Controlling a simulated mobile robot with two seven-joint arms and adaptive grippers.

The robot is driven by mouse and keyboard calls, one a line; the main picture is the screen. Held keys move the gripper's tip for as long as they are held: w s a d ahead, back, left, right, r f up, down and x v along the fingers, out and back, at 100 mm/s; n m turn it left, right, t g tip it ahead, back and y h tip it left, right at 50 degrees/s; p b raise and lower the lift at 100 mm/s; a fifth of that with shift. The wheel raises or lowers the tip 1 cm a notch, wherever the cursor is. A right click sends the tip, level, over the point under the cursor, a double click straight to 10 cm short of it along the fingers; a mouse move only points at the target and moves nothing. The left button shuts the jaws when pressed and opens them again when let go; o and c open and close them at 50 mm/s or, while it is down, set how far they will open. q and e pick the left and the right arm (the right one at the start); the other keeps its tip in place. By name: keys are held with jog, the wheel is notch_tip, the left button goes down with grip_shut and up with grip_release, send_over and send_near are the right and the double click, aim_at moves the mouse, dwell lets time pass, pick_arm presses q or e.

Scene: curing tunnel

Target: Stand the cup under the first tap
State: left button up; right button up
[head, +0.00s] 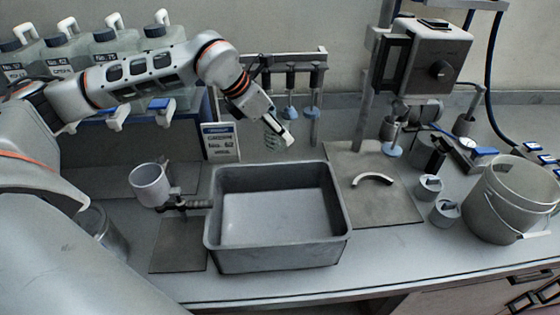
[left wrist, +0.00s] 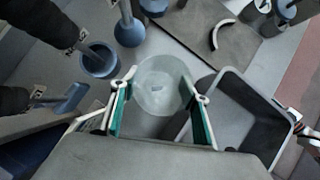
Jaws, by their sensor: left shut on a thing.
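My left gripper (head: 280,136) is above the far side of the grey bin, near the sign. In the left wrist view its two fingers (left wrist: 158,108) are on either side of a clear round cup (left wrist: 158,78), shut on it. In the head view the cup is hard to make out among the fingers. Taps with blue parts stick out below the canisters at the back left, one tap (head: 116,117) left of another tap (head: 164,112); my arm passes in front of the canisters. My right gripper is in neither view.
The grey bin (head: 213,222) stands empty at the front middle. A white pot (head: 150,185) is held on a stand left of it. A small sign (head: 221,142) stands behind. Blue-footed rods (head: 290,112) hang from a rack. A bucket (head: 505,205) stands at right.

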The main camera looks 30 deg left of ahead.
pick_arm(q)
notch_tip(320, 180, down, 11)
jog(key=shift+f, duration=0.2)
dwell(0.3)
jog(key=shift+f, duration=0.15)
jog(key=o, duration=0.9)
jog(key=shift+o, duration=0.2)
